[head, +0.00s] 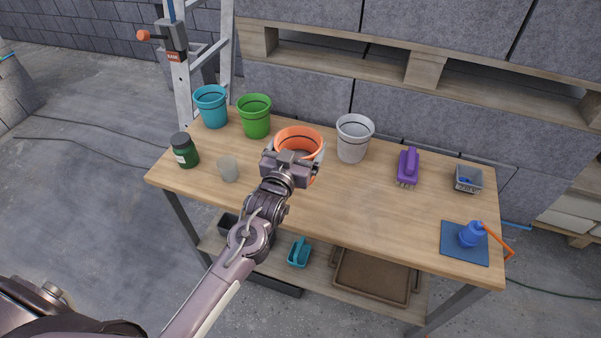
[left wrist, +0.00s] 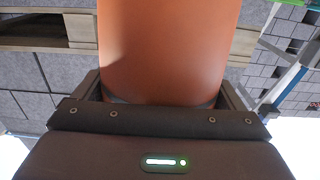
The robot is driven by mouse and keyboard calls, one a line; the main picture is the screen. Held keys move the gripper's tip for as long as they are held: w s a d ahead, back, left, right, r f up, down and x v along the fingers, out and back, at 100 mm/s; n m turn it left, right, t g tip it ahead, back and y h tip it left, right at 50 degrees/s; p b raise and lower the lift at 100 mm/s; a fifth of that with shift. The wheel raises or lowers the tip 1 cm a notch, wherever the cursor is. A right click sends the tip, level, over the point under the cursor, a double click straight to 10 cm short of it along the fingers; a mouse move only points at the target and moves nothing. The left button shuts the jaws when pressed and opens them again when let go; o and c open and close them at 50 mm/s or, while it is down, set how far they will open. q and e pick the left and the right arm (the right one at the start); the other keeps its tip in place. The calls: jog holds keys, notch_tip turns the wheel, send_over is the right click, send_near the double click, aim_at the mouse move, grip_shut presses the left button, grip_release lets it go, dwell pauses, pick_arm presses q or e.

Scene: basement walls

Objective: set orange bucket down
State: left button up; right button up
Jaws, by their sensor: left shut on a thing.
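The orange bucket (head: 299,135) is in the head view over the middle back of the wooden table (head: 340,222). My left gripper (head: 290,165) covers much of its near side and is shut on it. In the left wrist view the bucket's orange wall (left wrist: 168,50) stands between the two fingers of my left gripper (left wrist: 160,100). The bucket looks roughly upright. Its base is hidden, so I cannot tell whether it touches the table. My right gripper is not in view.
Left of the bucket stand a green bucket (head: 255,116) and a blue bucket (head: 211,106); a white bucket (head: 353,139) is close on its right. The table's front middle is clear.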

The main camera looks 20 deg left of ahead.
aim_at(304, 151)
pick_arm(q)
notch_tip(304, 151, down, 6)
jog(key=shift+r, duration=0.1)
jog(key=shift+f, duration=2.1)
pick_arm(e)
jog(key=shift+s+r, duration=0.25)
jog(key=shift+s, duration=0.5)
pick_arm(q)
jog(key=shift+f, duration=0.15)
jog(key=o, duration=0.9)
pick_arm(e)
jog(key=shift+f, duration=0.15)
